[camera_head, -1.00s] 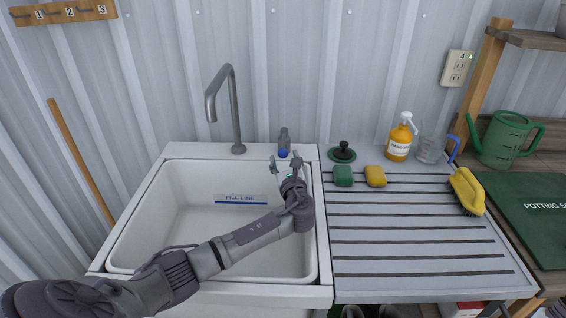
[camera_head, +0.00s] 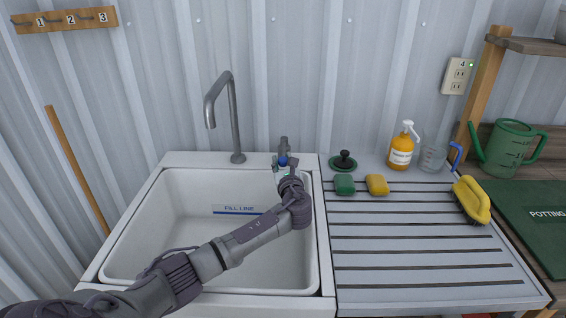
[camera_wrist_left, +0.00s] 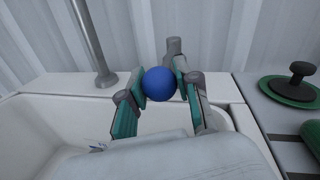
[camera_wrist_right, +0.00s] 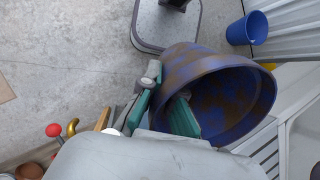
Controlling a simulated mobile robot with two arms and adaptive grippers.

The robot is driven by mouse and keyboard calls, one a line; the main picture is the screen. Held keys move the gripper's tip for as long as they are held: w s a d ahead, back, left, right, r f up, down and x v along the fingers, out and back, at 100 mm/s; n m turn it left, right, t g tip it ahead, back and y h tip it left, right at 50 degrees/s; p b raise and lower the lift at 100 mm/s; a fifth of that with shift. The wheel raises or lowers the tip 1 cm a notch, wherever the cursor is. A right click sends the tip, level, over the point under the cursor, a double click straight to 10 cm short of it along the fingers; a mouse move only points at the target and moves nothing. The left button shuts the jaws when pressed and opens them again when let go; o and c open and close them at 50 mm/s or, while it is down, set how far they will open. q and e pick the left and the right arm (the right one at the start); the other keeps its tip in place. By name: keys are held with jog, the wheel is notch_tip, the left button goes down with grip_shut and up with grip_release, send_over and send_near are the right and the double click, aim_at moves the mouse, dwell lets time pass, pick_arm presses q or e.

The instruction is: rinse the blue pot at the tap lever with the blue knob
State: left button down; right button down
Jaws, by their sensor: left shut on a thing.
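The blue knob (camera_head: 283,161) of the tap lever (camera_head: 284,144) is at the back right of the sink rim. My left gripper (camera_head: 285,164) is shut on it. In the left wrist view the blue knob (camera_wrist_left: 159,83) sits between the teal finger pads, with the grey lever post (camera_wrist_left: 174,50) behind. The blue pot (camera_wrist_right: 250,95), smeared with brown dirt, shows in the right wrist view, its open mouth facing right. My right gripper (camera_wrist_right: 168,100) is shut on its wall, one finger inside and one outside. The pot and right gripper are outside the head view.
The white sink (camera_head: 150,225) is empty below the grey spout (camera_head: 236,120). The slatted drainboard (camera_head: 420,260) holds a plug (camera_head: 343,161), two sponges, a soap bottle (camera_head: 401,146), a clear jug (camera_head: 433,156) and a yellow brush (camera_head: 472,199) along its back and right.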

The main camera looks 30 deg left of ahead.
pick_arm(q)
jog(key=shift+d, duration=0.1)
jog(key=shift+w+d+n+g+y+b, duration=0.15)
jog(key=shift+w+d+n+g+y, duration=0.25)
jog(key=shift+n+g+y, duration=0.15)
jog(key=shift+w+d+n+g+y+b, duration=0.15)
jog(key=shift+w+d+n+g+y, duration=0.1)
jog(key=shift+d+n+g+y, duration=0.3)
jog(key=shift+a, duration=0.15)
jog(key=c, duration=0.8)
grip_release()
jog(key=shift+s, duration=0.1)
jog(key=v, duration=0.7)
jog(key=shift+d, duration=0.2)
jog(key=shift+r, duration=0.1)
